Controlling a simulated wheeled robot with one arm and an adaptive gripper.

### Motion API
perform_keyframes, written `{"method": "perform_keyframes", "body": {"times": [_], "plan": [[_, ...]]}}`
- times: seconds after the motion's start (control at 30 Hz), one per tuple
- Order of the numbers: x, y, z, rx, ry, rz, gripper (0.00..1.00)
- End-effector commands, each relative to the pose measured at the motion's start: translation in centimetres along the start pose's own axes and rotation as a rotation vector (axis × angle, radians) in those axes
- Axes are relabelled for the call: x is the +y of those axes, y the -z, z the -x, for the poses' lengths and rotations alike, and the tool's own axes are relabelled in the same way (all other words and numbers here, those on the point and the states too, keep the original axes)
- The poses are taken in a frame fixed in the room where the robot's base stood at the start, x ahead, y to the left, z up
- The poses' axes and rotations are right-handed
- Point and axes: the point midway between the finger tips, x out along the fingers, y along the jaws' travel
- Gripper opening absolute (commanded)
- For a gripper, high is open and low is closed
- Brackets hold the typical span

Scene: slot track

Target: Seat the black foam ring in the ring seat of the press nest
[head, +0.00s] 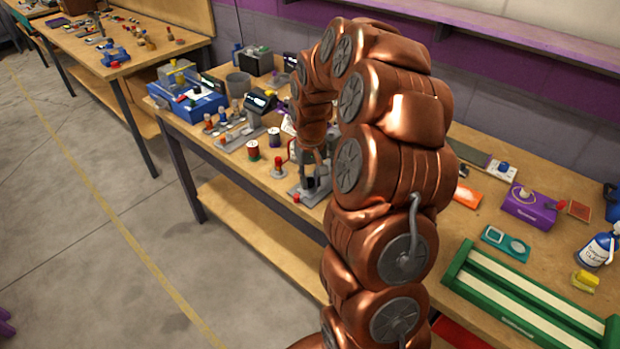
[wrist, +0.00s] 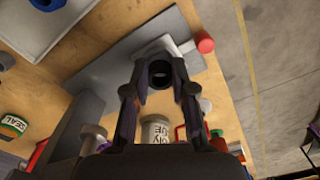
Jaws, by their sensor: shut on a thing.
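In the wrist view the black foam ring (wrist: 160,73) sits between the two fingertips of my gripper (wrist: 160,76), its round opening facing the camera. The fingers are closed on its two sides. Beyond it lies a grey base plate (wrist: 110,64) with a light grey part (wrist: 176,46) just behind the ring; this looks like the press nest. The ring covers part of it, and I cannot make out the ring seat or tell whether the ring touches it. In the head view my gripper (head: 318,168) is small and partly hidden among the grey press parts (head: 308,190) on the bench.
A red knob (wrist: 205,43) stands at the plate's right end.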

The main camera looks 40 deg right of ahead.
Motion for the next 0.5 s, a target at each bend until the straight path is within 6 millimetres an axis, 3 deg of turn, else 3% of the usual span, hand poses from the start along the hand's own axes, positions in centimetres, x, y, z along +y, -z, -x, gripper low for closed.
{"method": "perform_keyframes", "body": {"times": [0.13,0.17,0.2,0.37,0.5], "plan": [[0.00,0.00,-0.12,0.000,0.000,0.000,0.11],[0.00,-0.01,-0.12,0.000,0.000,0.000,0.28],[0.01,0.00,-0.11,0.000,0.000,0.000,0.32],[0.01,0.00,-0.11,0.000,0.000,0.000,0.49],[0.02,0.00,-0.11,0.000,0.000,0.000,0.50]]}}
